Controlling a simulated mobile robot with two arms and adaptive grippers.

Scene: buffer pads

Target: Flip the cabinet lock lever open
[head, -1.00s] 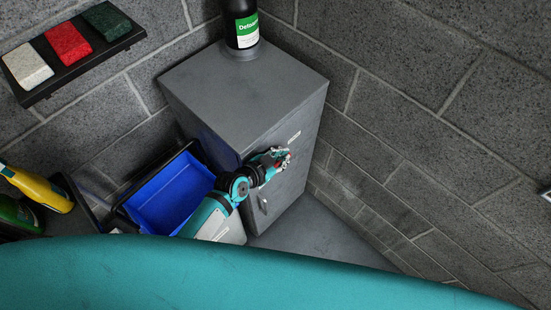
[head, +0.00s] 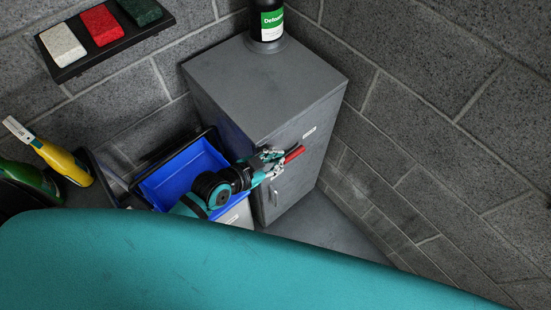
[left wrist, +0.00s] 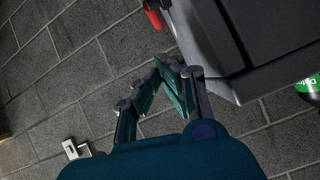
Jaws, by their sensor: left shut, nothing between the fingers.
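The grey cabinet (head: 262,85) stands in the corner; its dark side also fills the upper right of the left wrist view (left wrist: 265,50). The red lock lever (head: 294,154) sticks out on the cabinet's front, pointing right and slightly up. Its red end shows at the top of the left wrist view (left wrist: 153,14). My left gripper (head: 274,163) is shut and empty by the front, close to the lever's left end. Whether they touch is unclear. In the left wrist view, its fingertips (left wrist: 166,66) are together, apart from the red end. The lever's base is hidden.
A door handle (head: 274,196) is below the gripper. A blue bin (head: 180,178) stands left of the cabinet. A dark bottle (head: 267,22) stands on top. Yellow (head: 62,160) and green (head: 30,178) bottles are at far left. A wall shelf (head: 110,42) holds pads.

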